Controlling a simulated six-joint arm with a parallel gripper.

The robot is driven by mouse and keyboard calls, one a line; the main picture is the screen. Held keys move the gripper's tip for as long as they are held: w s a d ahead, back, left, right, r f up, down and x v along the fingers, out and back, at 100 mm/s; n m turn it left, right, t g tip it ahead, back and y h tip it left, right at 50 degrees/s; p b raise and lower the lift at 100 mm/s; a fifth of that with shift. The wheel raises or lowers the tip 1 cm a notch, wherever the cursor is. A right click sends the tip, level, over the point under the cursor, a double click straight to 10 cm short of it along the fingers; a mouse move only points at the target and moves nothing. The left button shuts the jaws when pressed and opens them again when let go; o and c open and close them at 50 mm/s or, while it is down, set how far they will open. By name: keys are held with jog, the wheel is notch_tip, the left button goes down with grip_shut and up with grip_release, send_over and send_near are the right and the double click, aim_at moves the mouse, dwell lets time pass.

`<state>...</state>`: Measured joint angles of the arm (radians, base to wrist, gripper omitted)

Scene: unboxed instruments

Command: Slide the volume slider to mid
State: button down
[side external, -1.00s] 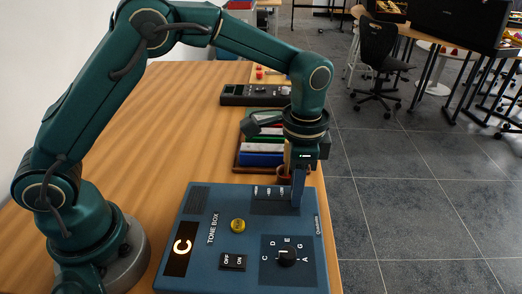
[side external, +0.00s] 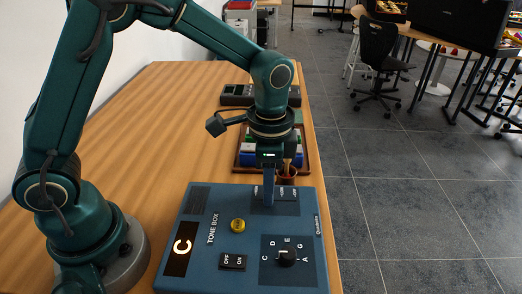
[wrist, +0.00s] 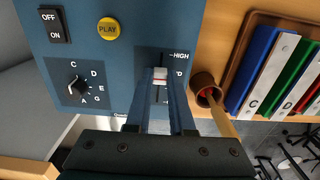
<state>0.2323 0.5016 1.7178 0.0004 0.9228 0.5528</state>
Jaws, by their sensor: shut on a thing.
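The blue tone box (side external: 205,272) lies on the table with its slider panel (side external: 289,208) at the far right part of its top. In the wrist view, the pale slider knob (wrist: 160,72) sits in a slot between my fingertips. My gripper (side external: 269,202) points down at the panel and is shut on the knob; it also shows in the wrist view (wrist: 160,80). The HIGH label (wrist: 180,56) is above the knob's level. The knob is about level with a partly hidden label ending in D (wrist: 180,74). The lower label is mostly covered by my finger.
A yellow PLAY button (wrist: 108,29), an OFF/ON switch (wrist: 54,24) and a pitch dial (wrist: 78,85) are on the box. A brown cup (wrist: 203,84) with a stick stands close beside it. A tray (wrist: 229,88) of coloured bars lies beyond.

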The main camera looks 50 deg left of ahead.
jog(key=c, duration=0.8)
grip_release()
jog(key=shift+o, duration=0.2)
jog(key=shift+r, duration=0.1)
jog(key=shift+r, duration=2.55)
